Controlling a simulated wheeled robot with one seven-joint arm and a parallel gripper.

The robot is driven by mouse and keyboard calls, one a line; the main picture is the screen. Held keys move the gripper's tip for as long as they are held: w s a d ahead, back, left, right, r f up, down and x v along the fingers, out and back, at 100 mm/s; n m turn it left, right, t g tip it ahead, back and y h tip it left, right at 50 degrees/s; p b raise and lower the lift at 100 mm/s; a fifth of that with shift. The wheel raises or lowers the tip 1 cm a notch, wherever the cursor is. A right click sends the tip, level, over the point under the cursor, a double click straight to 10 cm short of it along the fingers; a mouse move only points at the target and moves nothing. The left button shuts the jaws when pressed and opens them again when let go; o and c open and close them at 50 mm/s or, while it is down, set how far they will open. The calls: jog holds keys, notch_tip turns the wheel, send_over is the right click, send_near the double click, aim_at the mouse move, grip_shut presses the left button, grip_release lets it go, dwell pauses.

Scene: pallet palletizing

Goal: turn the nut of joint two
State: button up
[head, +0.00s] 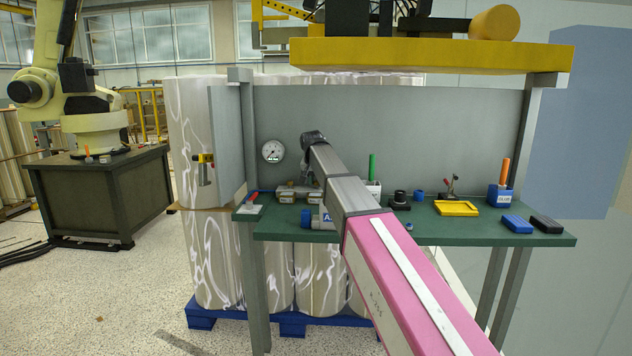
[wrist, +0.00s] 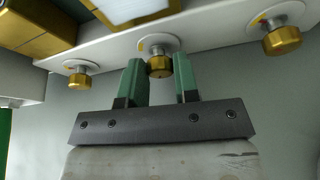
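In the wrist view, several brass parts show along a pale rail; three are round brass nuts on short stems: a left nut (wrist: 78,80), a middle nut (wrist: 160,67) and a right nut (wrist: 281,41). No label tells which joint is two. My gripper (wrist: 160,75) has two green fingers apart, one on each side of the middle nut. The left finger looks close to it, with a gap at the right; contact is unclear.
The green bench (head: 420,234) holds a gauge (head: 272,151) behind it, a yellow tray (head: 456,208), a blue holder (head: 500,196) with an orange-handled tool, and blue and black blocks at the right. A grey panel (head: 400,130) stands behind. A yellow beam (head: 430,54) hangs overhead.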

jog(key=c, duration=0.4)
jog(key=shift+d+n+y, duration=0.15)
jog(key=shift+n+y, duration=0.75)
jog(key=shift+n, duration=1.3)
jog(key=o, duration=0.9)
jog(key=shift+o, duration=0.2)
jog(key=shift+r, duration=0.15)
jog(key=a+v, duration=0.1)
jog(key=v, duration=0.9)
jog(key=shift+d+r, duration=0.25)
jog(key=shift+d, duration=0.3)
jog(key=shift+s, duration=0.1)
